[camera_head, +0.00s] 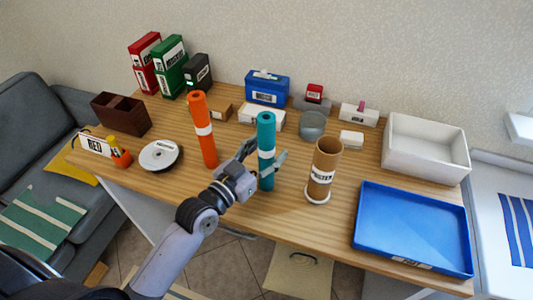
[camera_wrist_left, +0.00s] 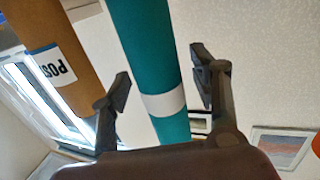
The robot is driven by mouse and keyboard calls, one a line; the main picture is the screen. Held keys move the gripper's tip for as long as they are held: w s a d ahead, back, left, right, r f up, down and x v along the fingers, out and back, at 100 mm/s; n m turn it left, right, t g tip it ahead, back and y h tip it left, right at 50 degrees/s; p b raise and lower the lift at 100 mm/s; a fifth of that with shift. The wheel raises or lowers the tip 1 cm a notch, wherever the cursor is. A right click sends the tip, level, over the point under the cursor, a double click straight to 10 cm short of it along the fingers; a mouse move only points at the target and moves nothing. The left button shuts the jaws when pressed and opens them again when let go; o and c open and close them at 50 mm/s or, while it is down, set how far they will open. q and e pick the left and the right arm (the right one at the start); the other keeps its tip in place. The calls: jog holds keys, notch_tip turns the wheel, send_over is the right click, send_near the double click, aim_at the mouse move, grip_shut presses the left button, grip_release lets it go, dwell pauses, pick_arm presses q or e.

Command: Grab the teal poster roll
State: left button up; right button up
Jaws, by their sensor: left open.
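The teal poster roll (camera_head: 266,130) stands upright on the wooden table (camera_head: 170,185), with a white band around its middle. My left gripper (camera_head: 264,158) is open, its fingers reaching toward the roll at about the height of the band. In the left wrist view the teal roll (camera_wrist_left: 152,60) runs between the two spread fingers of my left gripper (camera_wrist_left: 160,92), with visible gaps on both sides. I cannot tell how deep the roll sits between the fingers. My right gripper is not in view.
A brown poster tube (camera_head: 322,165) stands close right of the teal roll; an orange roll (camera_head: 203,130) stands to its left. A blue tray (camera_head: 412,225) and white bin (camera_head: 426,165) are at right. A grey cup (camera_head: 312,125) and several boxes stand behind. A disc (camera_head: 160,155) lies at left.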

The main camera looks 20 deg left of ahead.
pick_arm(q)
jog(key=shift+c, duration=0.6)
jog(key=c, duration=1.1)
jog(key=shift+r, duration=0.1)
jog(key=shift+c, duration=0.2)
